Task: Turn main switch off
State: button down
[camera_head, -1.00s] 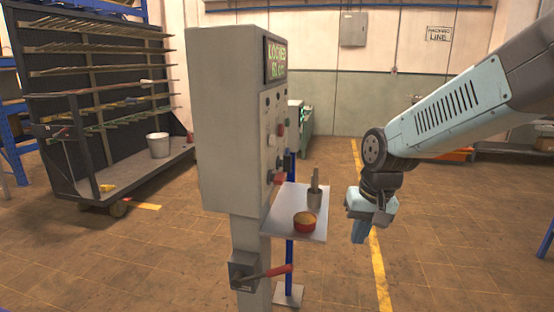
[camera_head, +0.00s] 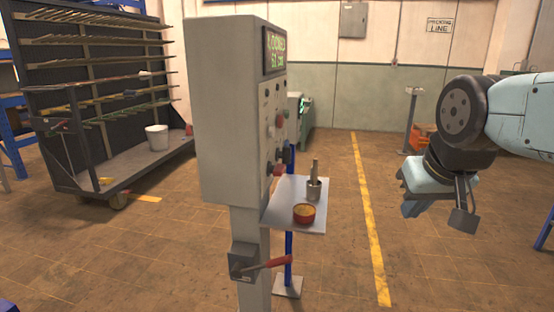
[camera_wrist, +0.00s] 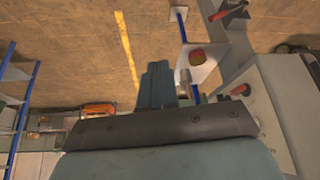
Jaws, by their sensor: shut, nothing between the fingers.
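The main switch is most likely the red-handled lever (camera_head: 268,264) on a grey box (camera_head: 243,262) low on the control cabinet's post. Its red handle points right and slightly up. It also shows at the top of the wrist view (camera_wrist: 228,11). The control cabinet (camera_head: 228,120) carries a lit green display and several knobs and buttons on its right-hand face. My gripper (camera_head: 432,212) is to the right of the cabinet, well apart from the lever, and holds nothing. In the wrist view my gripper's fingers (camera_wrist: 157,85) are together.
A wheeled rack (camera_head: 100,100) stands at the left. The floor around the yellow line (camera_head: 372,225) is clear.

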aim_at(278, 171)
jog(key=k, duration=1.2)
jog(key=u, duration=0.75)
jog(key=i, duration=1.45)
jog(key=z, duration=0.55)
